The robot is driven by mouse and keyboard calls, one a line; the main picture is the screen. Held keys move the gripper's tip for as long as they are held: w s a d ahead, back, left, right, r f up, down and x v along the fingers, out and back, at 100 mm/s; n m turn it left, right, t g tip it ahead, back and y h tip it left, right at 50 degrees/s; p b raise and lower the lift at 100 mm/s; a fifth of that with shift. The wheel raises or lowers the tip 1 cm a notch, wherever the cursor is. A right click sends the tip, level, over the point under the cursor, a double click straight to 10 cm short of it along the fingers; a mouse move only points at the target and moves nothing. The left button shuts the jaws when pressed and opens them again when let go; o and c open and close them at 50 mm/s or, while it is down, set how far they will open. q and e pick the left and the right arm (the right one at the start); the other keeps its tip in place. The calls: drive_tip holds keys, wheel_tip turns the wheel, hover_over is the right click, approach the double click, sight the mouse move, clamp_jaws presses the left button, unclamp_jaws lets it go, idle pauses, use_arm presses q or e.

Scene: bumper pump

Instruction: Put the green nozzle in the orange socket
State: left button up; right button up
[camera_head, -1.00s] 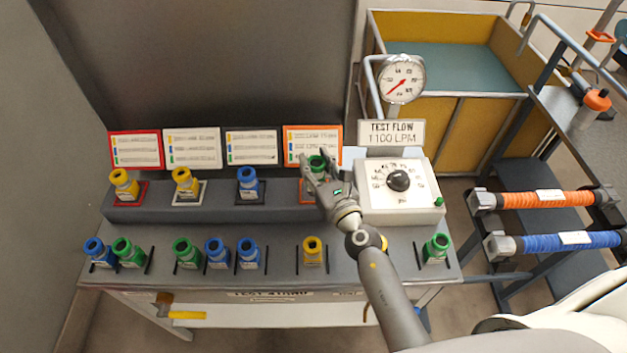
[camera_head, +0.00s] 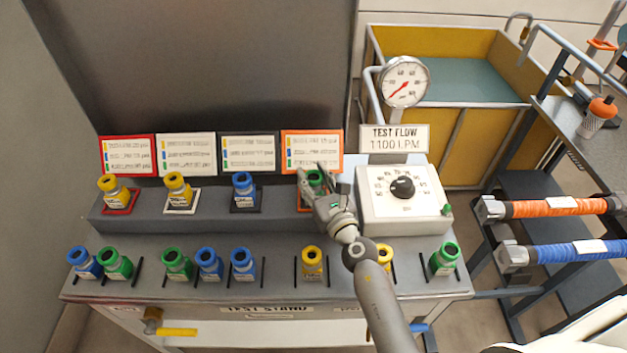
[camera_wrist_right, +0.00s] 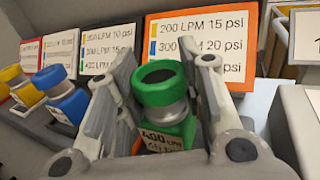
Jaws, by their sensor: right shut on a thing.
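The green nozzle (camera_head: 315,178) is between the fingers of my right gripper (camera_head: 312,180), over the orange socket (camera_head: 303,205) on the raised step of the test stand. In the right wrist view the green nozzle (camera_wrist_right: 165,105) stands upright, with its 400 LPM label facing me, and my right gripper (camera_wrist_right: 160,95) is shut on it. The orange socket's rim shows only partly beside the fingers; I cannot tell whether the nozzle is fully seated. The orange-framed card (camera_head: 312,150) stands behind it. My left gripper is not in view.
Yellow nozzles (camera_head: 113,190) and (camera_head: 178,190) and a blue nozzle (camera_head: 243,189) stand in the red, white and black sockets. Several spare nozzles line the front row, including a green one (camera_head: 445,258). The dial box (camera_head: 405,200) and gauge (camera_head: 404,80) are close on the right.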

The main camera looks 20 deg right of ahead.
drive_tip(key=shift+f, duration=0.1)
drive_tip(key=o, duration=1.2)
drive_tip(key=shift+c, duration=0.2)
drive_tip(key=shift+r, duration=0.2)
drive_tip(key=shift+s+f, duration=0.1)
drive_tip(key=shift+s, duration=0.2)
drive_tip(key=s+d+b, duration=0.1)
drive_tip(key=s+b, duration=0.1)
drive_tip(key=s, duration=0.9)
drive_tip(key=shift+s+d, duration=0.2)
